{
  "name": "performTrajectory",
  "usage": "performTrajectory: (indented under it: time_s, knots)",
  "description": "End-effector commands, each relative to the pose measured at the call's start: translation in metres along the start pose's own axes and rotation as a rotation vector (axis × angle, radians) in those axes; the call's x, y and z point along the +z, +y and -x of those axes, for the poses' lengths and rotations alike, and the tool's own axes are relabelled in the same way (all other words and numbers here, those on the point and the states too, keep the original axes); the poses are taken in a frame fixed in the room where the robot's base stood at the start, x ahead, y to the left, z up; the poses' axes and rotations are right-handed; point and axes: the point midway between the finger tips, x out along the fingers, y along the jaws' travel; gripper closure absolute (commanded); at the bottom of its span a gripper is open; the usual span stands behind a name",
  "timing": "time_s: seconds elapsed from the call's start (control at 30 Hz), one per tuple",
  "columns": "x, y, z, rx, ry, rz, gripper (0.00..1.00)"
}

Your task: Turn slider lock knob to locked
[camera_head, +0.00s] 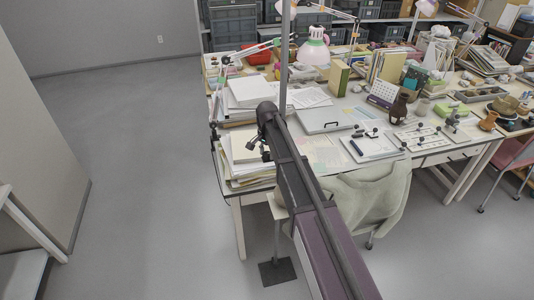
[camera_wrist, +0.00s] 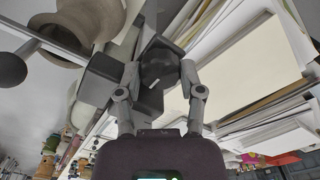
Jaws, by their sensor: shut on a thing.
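The slider lock knob (camera_wrist: 157,60) is a dark round knob with a short white mark, in the upper middle of the wrist view. My gripper (camera_wrist: 161,73) has one finger on each side of it and is shut on it. The white mark slants between the fingers; which setting it points to, I cannot tell. A dark block-like part lies just left of the knob. In the head view my gripper (camera_head: 259,149) is at the left end of the desk, beside the paper stacks; the knob cannot be made out there.
Paper stacks (camera_wrist: 255,75) lie close right of my gripper in the wrist view. A black ball on a rod (camera_wrist: 12,69) and a clay pot (camera_wrist: 92,18) are at left. In the head view, a draped chair (camera_head: 372,198) stands before the desk; the left floor (camera_head: 145,150) is clear.

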Motion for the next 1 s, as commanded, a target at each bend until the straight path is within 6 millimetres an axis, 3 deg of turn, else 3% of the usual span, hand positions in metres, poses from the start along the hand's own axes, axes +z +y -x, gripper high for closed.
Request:
performTrajectory:
  time_s: [0.43, 0.47, 0.57, 1.0]
  knots:
    - [0.0019, 0.0012, -0.0004, 0.003, -0.004, -0.014, 0.98]
    - [0.0019, 0.0012, -0.0004, 0.003, -0.004, -0.014, 0.44]
    - [0.0016, 0.0010, -0.0004, 0.002, -0.003, -0.014, 0.16]
    - [-0.0002, 0.0006, 0.0000, 0.001, 0.000, -0.013, 0.16]
